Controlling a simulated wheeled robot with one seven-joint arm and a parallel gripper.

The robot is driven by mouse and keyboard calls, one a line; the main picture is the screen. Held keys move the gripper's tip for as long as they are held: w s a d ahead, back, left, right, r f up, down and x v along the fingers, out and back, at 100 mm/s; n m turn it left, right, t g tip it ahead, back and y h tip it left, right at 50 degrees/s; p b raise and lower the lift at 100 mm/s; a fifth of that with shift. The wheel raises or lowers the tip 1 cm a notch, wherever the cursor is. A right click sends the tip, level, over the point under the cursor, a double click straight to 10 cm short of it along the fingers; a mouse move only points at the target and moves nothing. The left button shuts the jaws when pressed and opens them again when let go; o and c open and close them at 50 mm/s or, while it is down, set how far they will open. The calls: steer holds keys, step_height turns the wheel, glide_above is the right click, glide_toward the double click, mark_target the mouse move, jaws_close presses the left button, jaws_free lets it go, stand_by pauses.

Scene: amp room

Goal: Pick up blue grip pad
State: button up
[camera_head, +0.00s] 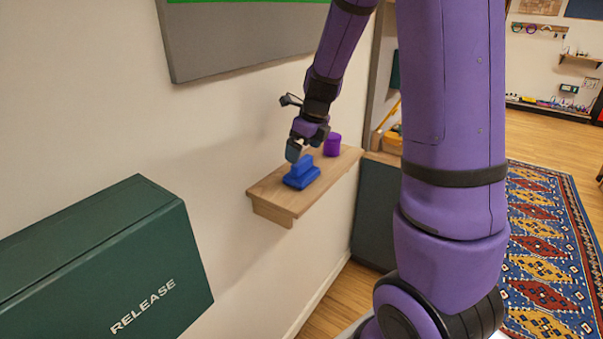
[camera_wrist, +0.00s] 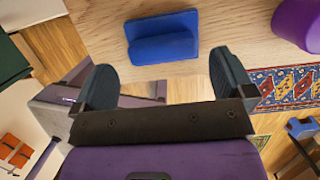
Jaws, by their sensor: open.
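The blue grip pad (camera_head: 301,175) lies on a small wooden wall shelf (camera_head: 267,192). It has a flat base with a raised upright part. In the wrist view the blue grip pad (camera_wrist: 162,37) is at the top, ahead of the fingertips and between their lines. My gripper (camera_head: 299,150) is just above and behind the pad in the head view, overlapping its raised part, so contact is hard to tell there. In the wrist view my gripper (camera_wrist: 168,85) is open with nothing between its fingers, and a gap to the pad shows.
A purple cylinder (camera_head: 332,145) stands on the shelf beyond the pad; it also shows at top right in the wrist view (camera_wrist: 300,22). A green box marked RELEASE (camera_head: 110,260) is at left. A grey-framed panel (camera_head: 240,45) hangs on the wall above.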

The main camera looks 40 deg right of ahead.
mark_target(303, 160)
steer(key=x, duration=0.3)
steer(key=shift+s+d+f, duration=0.15)
steer(key=shift+d+f, duration=0.05)
steer(key=shift+f, duration=0.15)
steer(key=shift+w+a+f, duration=0.1)
steer(key=shift+w+f, duration=0.1)
steer(key=shift+f, duration=0.45)
steer(key=c, duration=0.8)
steer(key=shift+r, duration=0.1)
